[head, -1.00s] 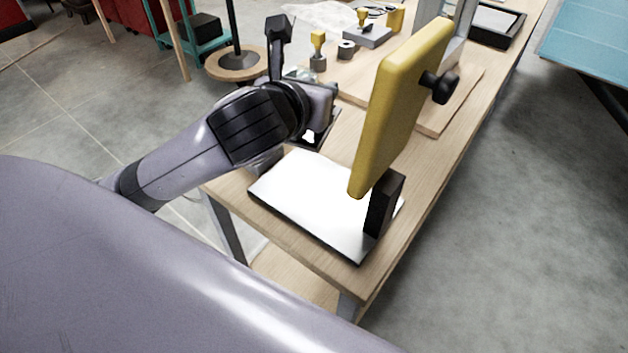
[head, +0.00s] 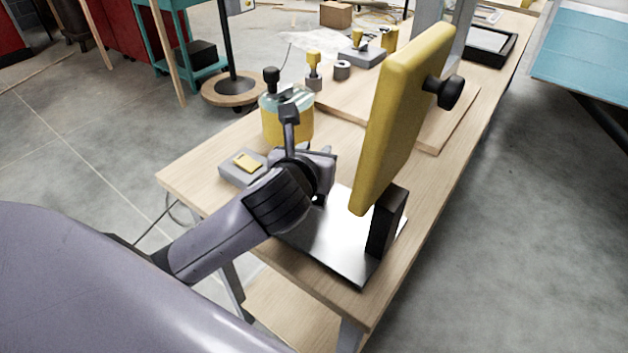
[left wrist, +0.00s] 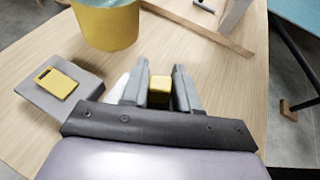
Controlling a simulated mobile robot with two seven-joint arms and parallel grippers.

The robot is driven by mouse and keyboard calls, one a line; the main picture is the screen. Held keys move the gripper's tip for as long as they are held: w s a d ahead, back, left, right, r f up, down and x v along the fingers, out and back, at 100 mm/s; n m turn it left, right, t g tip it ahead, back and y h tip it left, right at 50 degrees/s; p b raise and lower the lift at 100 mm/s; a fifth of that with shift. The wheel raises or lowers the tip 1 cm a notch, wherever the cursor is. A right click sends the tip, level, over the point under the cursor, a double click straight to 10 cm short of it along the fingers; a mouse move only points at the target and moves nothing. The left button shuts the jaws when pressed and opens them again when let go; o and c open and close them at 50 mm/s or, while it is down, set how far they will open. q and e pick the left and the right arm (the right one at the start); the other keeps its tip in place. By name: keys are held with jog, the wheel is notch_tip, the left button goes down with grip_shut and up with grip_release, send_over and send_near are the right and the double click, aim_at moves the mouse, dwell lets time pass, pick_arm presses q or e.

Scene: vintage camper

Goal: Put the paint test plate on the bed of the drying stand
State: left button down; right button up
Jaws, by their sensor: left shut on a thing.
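My left gripper (head: 320,194) is shut on a small yellow piece (left wrist: 159,90), which I take to be the paint test plate. The piece shows between the fingers in the left wrist view; its full shape is hidden. In the head view the gripper is over the far-left part of a bright metal bed (head: 345,245). My wrist hides part of this bed, and I cannot tell whether the piece touches it. The bed belongs to what looks like the drying stand, with a black post (head: 388,222) and a tilted yellow panel (head: 400,120). My right gripper is not in view.
A yellow jar (head: 287,126) and a grey block (head: 232,172) with a yellow tag (head: 247,162) stand left of the stand. A wooden board (head: 440,135) lies behind the panel. A black tray (head: 490,47) is farther back. The table's left corner is bare.

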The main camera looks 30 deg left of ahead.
aim_at(319, 201)
pick_arm(q)
notch_tip(319, 201, down, 5)
jog(key=shift+r+b, duration=0.1)
jog(key=shift+b, duration=0.55)
jog(key=shift+f, duration=0.25)
jog(key=c, duration=0.8)
grip_release()
jog(key=shift+c, duration=0.2)
jog(key=shift+s+r, duration=0.15)
jog(key=shift+r, duration=0.05)
jog(key=p+v, duration=0.1)
jog(key=v, duration=1)
jog(key=shift+s+d+p, duration=0.1)
jog(key=shift+s+p, duration=0.15)
jog(key=shift+p, duration=0.15)
jog(key=shift+s+r, duration=0.1)
